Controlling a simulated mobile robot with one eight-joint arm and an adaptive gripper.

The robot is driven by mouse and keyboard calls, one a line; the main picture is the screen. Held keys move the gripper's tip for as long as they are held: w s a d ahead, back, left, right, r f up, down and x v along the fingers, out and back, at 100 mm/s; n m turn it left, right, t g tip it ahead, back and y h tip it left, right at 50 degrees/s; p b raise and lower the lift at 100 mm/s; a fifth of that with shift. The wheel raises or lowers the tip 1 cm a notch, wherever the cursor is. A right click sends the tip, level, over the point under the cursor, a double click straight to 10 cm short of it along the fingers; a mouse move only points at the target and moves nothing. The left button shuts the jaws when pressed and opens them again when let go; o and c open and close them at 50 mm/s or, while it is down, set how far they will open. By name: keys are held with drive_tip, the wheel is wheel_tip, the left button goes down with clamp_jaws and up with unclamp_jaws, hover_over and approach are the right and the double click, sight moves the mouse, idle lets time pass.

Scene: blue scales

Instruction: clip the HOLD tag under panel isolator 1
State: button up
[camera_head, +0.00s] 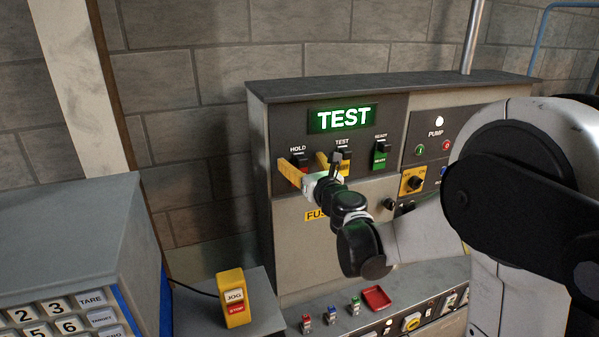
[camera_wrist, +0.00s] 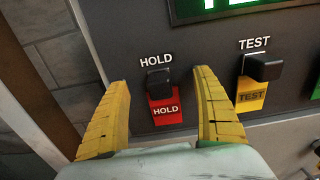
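A red HOLD tag (camera_wrist: 166,111) sits directly under the black knob (camera_wrist: 159,80) labelled HOLD on the dark panel. No number shows on this knob, so I cannot confirm that it is isolator 1. My gripper (camera_wrist: 161,82) is open, its yellow fingers standing apart to the left and right of the knob and tag. I see no finger contact with the tag. In the head view my gripper (camera_head: 306,168) is in front of the panel's left end, partly hiding the tag. A yellow TEST tag (camera_wrist: 251,95) sits under the TEST knob (camera_wrist: 264,67).
A green READY tag (camera_head: 379,157) is under the third knob. A lit green TEST display (camera_head: 343,117) is above. PUMP controls (camera_head: 436,133) are at right. Below are a red tray (camera_head: 376,298) and small coloured pieces (camera_head: 331,313). A yellow JOG/STOP box (camera_head: 234,298) stands lower left.

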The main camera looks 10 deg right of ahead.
sight(304, 164)
clamp_jaws()
drive_tip(key=shift+s, duration=0.15)
drive_tip(key=shift+s+d, duration=0.2)
drive_tip(key=shift+s, duration=1.25)
drive_tip(key=shift+s+d, duration=0.2)
drive_tip(key=shift+s, duration=1.2)
